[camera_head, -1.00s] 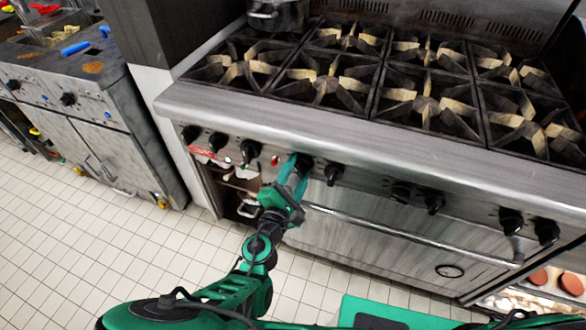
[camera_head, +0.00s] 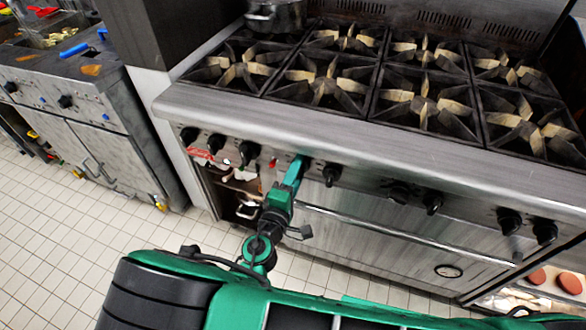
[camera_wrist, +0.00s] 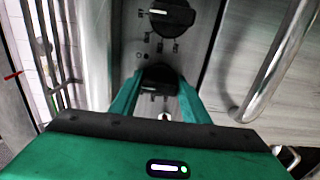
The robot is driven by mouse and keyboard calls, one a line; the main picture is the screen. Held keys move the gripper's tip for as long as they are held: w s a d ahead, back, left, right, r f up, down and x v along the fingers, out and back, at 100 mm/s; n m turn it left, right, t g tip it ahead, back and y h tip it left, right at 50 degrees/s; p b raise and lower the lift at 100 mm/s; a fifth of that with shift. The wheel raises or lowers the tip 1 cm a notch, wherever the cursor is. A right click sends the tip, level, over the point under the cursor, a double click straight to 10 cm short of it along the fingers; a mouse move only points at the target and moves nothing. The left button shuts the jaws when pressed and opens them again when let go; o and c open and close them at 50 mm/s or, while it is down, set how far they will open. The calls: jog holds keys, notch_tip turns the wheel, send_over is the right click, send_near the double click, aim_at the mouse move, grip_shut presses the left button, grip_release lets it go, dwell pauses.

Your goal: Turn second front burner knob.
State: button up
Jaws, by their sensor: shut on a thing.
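A row of black burner knobs runs along the steel front panel of the range (camera_head: 360,183). My gripper (camera_head: 299,166) reaches up to this panel from below, just left of the knob (camera_head: 331,174). In the wrist view my green fingers are on either side of a black knob (camera_wrist: 160,77) and shut on it. My fingers hide this knob in the head view. A neighbouring black knob with a pale pointer mark (camera_wrist: 170,15) is clear of my fingers.
The oven door handle (camera_head: 400,232) runs below the knobs, close to the right of my gripper; it also shows in the wrist view (camera_wrist: 270,75). An open compartment is left of the gripper. A pot (camera_head: 275,17) stands at the back left. Tiled floor is free at left.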

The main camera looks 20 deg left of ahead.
jog(key=shift+a, duration=0.1)
dwell(0.3)
jog(key=o, duration=1)
jog(key=shift+c, duration=0.2)
jog(key=shift+s, duration=0.15)
jog(key=s+a, duration=0.1)
jog(key=s, duration=0.9)
jog(key=shift+s, duration=0.2)
jog(key=shift+f, duration=0.15)
